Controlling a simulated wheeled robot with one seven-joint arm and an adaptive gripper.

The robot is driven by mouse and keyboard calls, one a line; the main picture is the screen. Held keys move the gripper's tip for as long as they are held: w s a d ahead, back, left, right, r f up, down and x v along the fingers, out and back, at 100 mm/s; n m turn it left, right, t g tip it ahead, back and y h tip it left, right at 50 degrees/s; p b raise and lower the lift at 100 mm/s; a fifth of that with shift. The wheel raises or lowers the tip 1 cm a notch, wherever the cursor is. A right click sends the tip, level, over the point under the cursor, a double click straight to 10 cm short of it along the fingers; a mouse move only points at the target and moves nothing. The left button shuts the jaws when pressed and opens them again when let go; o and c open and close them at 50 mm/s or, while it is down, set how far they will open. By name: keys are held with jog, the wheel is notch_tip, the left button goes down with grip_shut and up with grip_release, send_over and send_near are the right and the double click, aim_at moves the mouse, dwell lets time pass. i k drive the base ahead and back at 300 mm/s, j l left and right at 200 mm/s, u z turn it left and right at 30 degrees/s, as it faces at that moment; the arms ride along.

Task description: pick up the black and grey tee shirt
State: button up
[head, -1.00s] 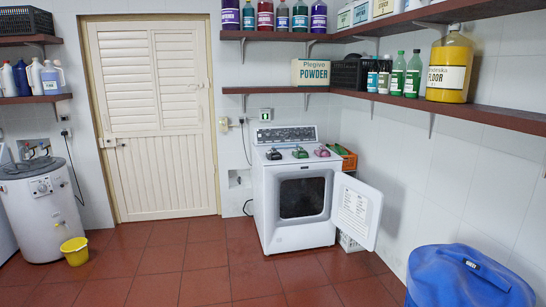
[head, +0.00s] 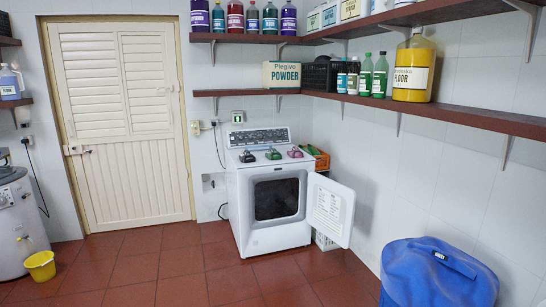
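Three small folded items lie in a row on top of a white front-loading machine (head: 240,215) in the middle of the head view. The left one looks black and grey (head: 246,157) and is likely the tee shirt. The middle one is green and dark (head: 273,154), and the right one is pinkish (head: 295,153). They are small, so their details are hard to tell. My gripper is not in view.
The machine's door (head: 330,208) hangs open to the right. An orange crate (head: 319,160) stands behind it. A blue bag (head: 438,275) sits at lower right, a yellow bucket (head: 40,267) at left. Shelves (head: 480,123) overhang the right wall. The red tiled floor ahead is clear.

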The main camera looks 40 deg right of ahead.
aim_at(246, 157)
jog(key=i+l+z, duration=0.2)
jog(key=i, duration=0.4)
jog(key=i+l+z, duration=0.15)
jog(key=i, duration=0.5)
jog(key=i+z, duration=0.2)
jog(key=i, duration=0.45)
jog(key=i+z, duration=0.15)
jog(key=i, duration=0.45)
jog(key=i+j+z, duration=0.2)
jog(key=i, duration=0.45)
jog(key=i+j+z, duration=0.2)
jog(key=i, duration=0.4)
